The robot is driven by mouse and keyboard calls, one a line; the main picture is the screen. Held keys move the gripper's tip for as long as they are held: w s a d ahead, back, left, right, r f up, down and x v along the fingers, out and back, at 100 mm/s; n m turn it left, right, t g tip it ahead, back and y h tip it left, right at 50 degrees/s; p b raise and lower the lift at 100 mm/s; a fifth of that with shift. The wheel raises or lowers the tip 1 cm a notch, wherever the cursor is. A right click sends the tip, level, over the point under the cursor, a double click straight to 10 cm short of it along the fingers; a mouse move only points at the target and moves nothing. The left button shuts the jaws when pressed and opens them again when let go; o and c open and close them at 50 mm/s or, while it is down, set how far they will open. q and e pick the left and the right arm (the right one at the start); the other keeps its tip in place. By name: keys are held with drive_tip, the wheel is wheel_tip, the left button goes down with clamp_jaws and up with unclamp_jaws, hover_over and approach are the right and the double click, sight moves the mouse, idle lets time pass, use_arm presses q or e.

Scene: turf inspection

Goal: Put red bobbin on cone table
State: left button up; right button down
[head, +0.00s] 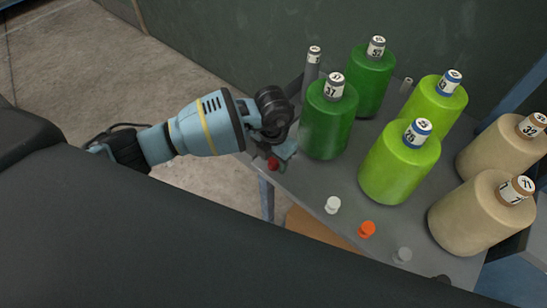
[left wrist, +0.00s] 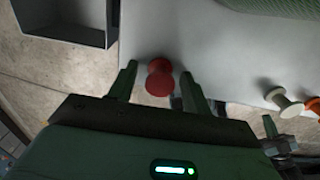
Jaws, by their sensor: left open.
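The red bobbin (head: 273,164) stands at the near left edge of the grey cone table (head: 306,182), partly hidden by my left gripper (head: 283,154) in the head view. In the left wrist view the red bobbin (left wrist: 159,78) shows between the two open fingertips of my left gripper (left wrist: 158,82). A gap shows on each side of it, so the fingers are around it but not closed on it. The table top (left wrist: 215,55) lies behind it in that view. My right gripper is not in view.
A white bobbin (head: 333,205), an orange bobbin (head: 367,229) and a grey bobbin (head: 402,255) stand along the near edge. Dark green cones (head: 327,125), lime cones (head: 399,170) and beige cones (head: 467,215) crowd the table behind. A grey open bin (left wrist: 62,38) is beside the table.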

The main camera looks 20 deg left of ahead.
use_arm(q)
drive_tip(key=shift+r, duration=0.1)
wheel_tip(320, 180, up, 12)
drive_tip(key=p, duration=0.1)
idle(0.4)
